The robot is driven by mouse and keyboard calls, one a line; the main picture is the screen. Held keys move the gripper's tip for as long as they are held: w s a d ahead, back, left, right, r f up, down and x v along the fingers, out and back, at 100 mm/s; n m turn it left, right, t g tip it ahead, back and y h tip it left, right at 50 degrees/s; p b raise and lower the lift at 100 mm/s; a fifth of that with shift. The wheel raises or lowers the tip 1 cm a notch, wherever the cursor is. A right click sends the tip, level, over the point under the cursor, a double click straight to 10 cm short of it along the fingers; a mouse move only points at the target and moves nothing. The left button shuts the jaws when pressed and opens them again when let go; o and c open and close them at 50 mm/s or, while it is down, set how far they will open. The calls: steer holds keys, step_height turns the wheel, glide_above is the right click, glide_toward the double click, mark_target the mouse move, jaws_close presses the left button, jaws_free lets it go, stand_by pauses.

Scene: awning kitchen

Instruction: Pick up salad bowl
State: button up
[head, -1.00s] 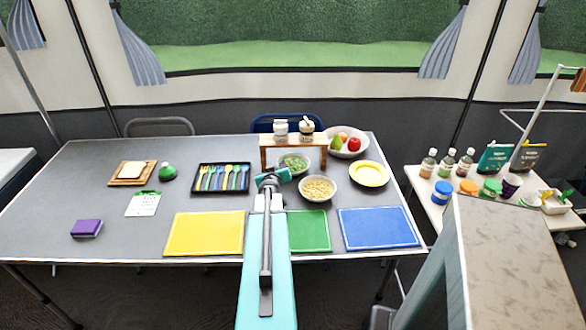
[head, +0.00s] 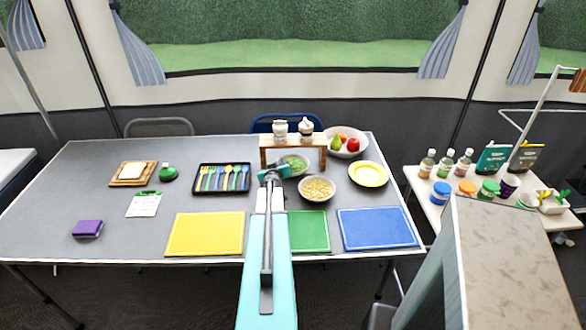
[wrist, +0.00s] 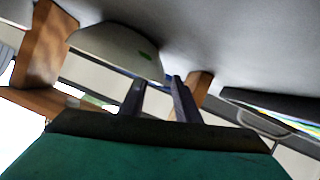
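The salad bowl (head: 301,170), a small pale bowl with green leaves in it, stands on the table just in front of the wooden riser.
A bowl of pale chickpea-like food (head: 317,188) stands close on the near right. The wooden riser (head: 293,141) with two jars is right behind. A cutlery tray (head: 221,179) lies to the left, a yellow plate (head: 368,174) to the right. Yellow, green and blue mats line the front.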

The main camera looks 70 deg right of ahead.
stand_by(0.4)
jaws_close()
steer(key=shift+a, duration=0.1)
